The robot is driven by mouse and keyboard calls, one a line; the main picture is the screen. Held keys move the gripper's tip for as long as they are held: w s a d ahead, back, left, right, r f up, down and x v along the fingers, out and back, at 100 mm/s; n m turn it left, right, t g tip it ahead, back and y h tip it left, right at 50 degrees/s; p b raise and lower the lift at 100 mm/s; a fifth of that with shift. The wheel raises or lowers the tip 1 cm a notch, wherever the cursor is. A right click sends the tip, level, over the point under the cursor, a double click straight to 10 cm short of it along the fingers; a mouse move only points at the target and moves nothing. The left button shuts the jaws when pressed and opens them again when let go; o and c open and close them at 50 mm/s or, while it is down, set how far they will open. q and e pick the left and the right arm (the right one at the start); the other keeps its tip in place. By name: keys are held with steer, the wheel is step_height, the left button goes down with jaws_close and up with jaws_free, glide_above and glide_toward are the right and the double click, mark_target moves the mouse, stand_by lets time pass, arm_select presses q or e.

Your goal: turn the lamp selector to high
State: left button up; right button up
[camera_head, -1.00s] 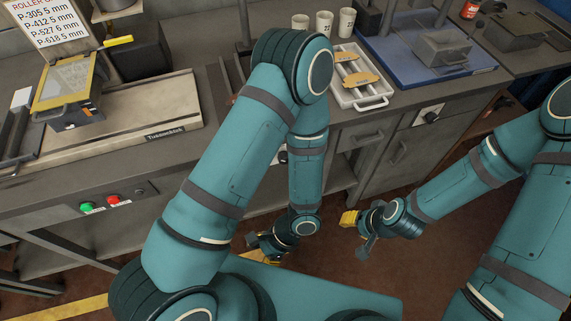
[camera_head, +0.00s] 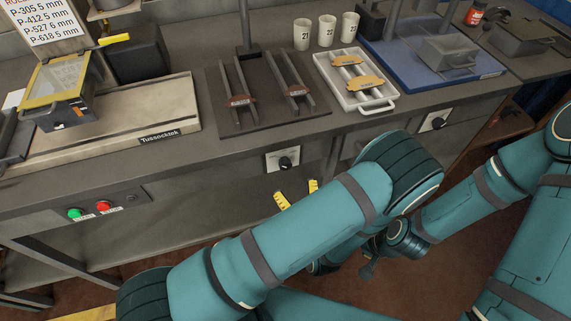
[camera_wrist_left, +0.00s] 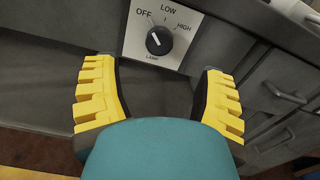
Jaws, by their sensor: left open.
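The lamp selector is a black round knob on a white plate (camera_head: 270,163) on the bench front. In the left wrist view the knob (camera_wrist_left: 159,41) sits under the labels OFF, LOW and HIGH, and its white mark points up-left toward OFF. My left gripper (camera_head: 297,193) is open and empty, just below and in front of the selector. In the left wrist view its yellow fingers (camera_wrist_left: 159,100) are wide apart, with the knob beyond them and not touched. My right gripper's fingers are hidden behind my left arm in the head view.
A second knob plate (camera_head: 427,121) is further right on the bench front. Green (camera_head: 75,214) and red (camera_head: 103,207) buttons are at the left. A white tray (camera_head: 376,106), a dark rail fixture (camera_head: 226,121) and several cups stand on the bench above.

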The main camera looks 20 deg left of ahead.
mark_target(286, 167)
arm_select(q)
steer(key=x, duration=0.8)
steer(key=shift+w+a, duration=0.3)
jaws_close()
